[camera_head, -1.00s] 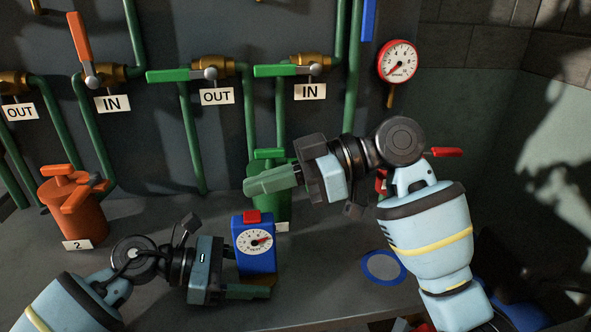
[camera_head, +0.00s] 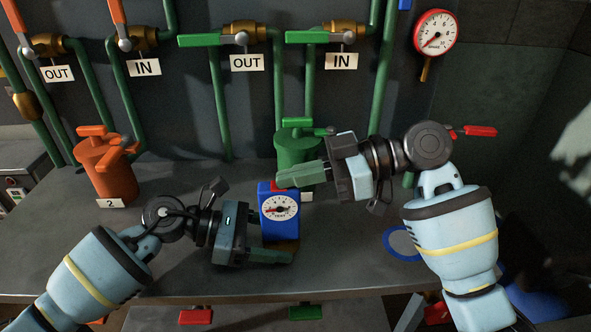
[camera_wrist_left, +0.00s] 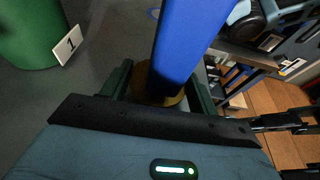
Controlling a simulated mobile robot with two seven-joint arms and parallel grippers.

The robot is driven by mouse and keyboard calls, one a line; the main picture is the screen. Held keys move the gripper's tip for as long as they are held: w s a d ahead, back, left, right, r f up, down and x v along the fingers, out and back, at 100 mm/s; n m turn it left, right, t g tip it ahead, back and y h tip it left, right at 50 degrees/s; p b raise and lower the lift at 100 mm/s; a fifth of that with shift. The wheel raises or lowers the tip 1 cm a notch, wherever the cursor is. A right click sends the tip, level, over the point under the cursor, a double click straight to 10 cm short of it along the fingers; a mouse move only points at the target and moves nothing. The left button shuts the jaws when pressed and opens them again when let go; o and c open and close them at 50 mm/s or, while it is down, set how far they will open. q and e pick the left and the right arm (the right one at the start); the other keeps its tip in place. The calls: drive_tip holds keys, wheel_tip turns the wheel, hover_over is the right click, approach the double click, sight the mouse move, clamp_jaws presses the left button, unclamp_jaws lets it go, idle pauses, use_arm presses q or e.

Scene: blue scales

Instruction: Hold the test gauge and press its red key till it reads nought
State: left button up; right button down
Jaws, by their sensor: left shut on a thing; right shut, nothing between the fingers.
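The blue test gauge (camera_head: 266,218) stands upright with its white dial facing me. Its red needle appears to point to the left side of the dial. My left gripper (camera_head: 284,252) is shut on the gauge's lower part; in the left wrist view, its fingers (camera_wrist_left: 162,92) flank the brass-coloured base below the blue body (camera_wrist_left: 185,45). The red key (camera_head: 266,184) on top is partly hidden behind my right gripper (camera_head: 284,179). That gripper is shut and empty, its fingertips at the key; I cannot tell whether they touch it.
A green canister (camera_head: 296,150) stands close behind the gauge, an orange canister (camera_head: 108,170) to the left. A blue-rimmed disc (camera_head: 391,243) lies on the bench (camera_head: 180,262) at right. Valves and a red-rimmed gauge (camera_head: 436,32) are on the wall behind.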

drive_tip(key=shift+f, duration=0.55)
drive_tip(key=shift+r, duration=0.1)
drive_tip(key=r, duration=0.5)
drive_tip(key=shift+w+d, duration=0.1)
drive_tip(key=shift+d, duration=0.25)
drive_tip(key=v, duration=0.9)
drive_tip(key=shift+d, duration=0.15)
drive_tip(key=shift+r, duration=0.15)
use_arm(q)
drive_tip(key=o, duration=0.9)
drive_tip(key=shift+c, duration=0.2)
drive_tip(key=shift+a, duration=0.1)
drive_tip(key=v, duration=1.2)
drive_tip(key=shift+f, duration=0.1)
